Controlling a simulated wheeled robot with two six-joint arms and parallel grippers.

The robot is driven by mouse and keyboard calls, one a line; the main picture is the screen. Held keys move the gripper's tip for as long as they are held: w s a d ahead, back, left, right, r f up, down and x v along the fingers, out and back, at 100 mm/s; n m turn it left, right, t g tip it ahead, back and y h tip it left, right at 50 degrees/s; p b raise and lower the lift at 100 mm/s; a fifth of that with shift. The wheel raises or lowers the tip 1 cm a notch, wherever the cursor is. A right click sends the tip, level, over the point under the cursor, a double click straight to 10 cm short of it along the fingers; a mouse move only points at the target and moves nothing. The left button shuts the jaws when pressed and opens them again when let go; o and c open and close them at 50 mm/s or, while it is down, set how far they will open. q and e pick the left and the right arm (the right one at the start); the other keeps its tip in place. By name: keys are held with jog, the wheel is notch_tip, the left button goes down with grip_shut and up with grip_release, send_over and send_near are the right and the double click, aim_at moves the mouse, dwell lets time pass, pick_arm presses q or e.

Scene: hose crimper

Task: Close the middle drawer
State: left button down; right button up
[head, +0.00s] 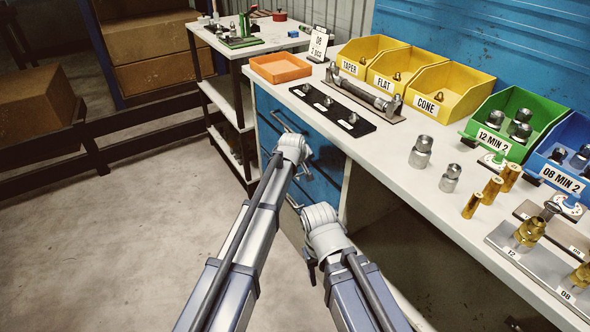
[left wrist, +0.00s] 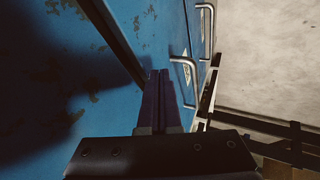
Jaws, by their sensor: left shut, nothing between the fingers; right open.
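The blue drawer cabinet (head: 270,105) stands under the left end of the white workbench, with metal bar handles on its front. My left wrist covers part of its front in the head view, so I cannot tell which drawer is the middle one or how far it is out. In the left wrist view my left gripper (left wrist: 159,76) is shut and empty, close to the blue front. A bar handle (left wrist: 182,72) is just right of its tips, and another handle (left wrist: 207,22) is further up. My right gripper (head: 311,270) is open and empty, low in front of the bench, mostly hidden by its wrist.
The bench top (head: 395,165) holds yellow bins (head: 440,90), a green bin (head: 510,115), a blue bin (head: 570,145) and loose fittings. A small side table (head: 240,50) stands beyond the cabinet. The floor (head: 130,220) to the left is clear.

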pick_arm(q)
jog(key=shift+w+d, duration=0.25)
jog(key=shift+d, duration=0.15)
jog(key=shift+d+r, duration=0.1)
jog(key=s+a+r+p, duration=0.5)
jog(key=s+r+p, duration=0.2)
jog(key=s+p, duration=0.1)
jog(key=shift+s+a+r, duration=0.15)
jog(key=shift+a+r, duration=0.25)
dwell(0.3)
